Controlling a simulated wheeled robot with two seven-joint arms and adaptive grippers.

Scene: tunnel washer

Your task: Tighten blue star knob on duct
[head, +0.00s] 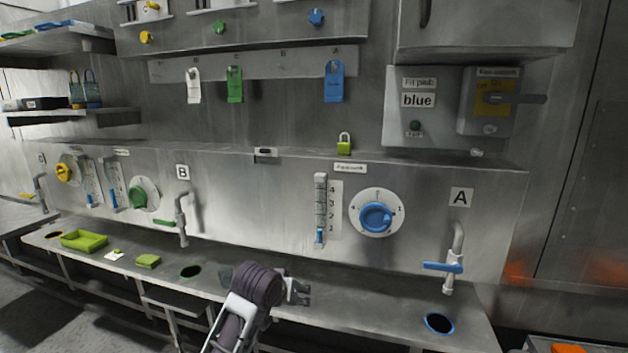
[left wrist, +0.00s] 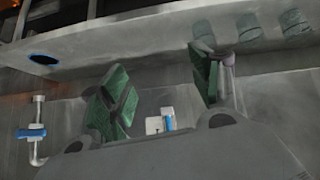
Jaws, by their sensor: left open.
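A blue star knob (head: 316,17) sits at the top of the head view, on the upper duct panel right of centre. A green knob (head: 220,27) and a yellow knob (head: 146,37) are farther left along the same duct. My left gripper (head: 301,291) is low in the head view, over the counter and well below the blue star knob. In the left wrist view its two green-padded fingers (left wrist: 162,88) stand apart with nothing between them. The star knob does not show in the left wrist view. My right gripper is not in view.
A blue dial (head: 376,217), a slider scale (head: 320,210) and a blue-handled tap (head: 444,266) are on the lower panel. A blue tag (head: 334,82) hangs below the duct. A grey switch box (head: 488,100) juts out at right. The counter (head: 345,290) has a blue-rimmed hole (head: 440,323).

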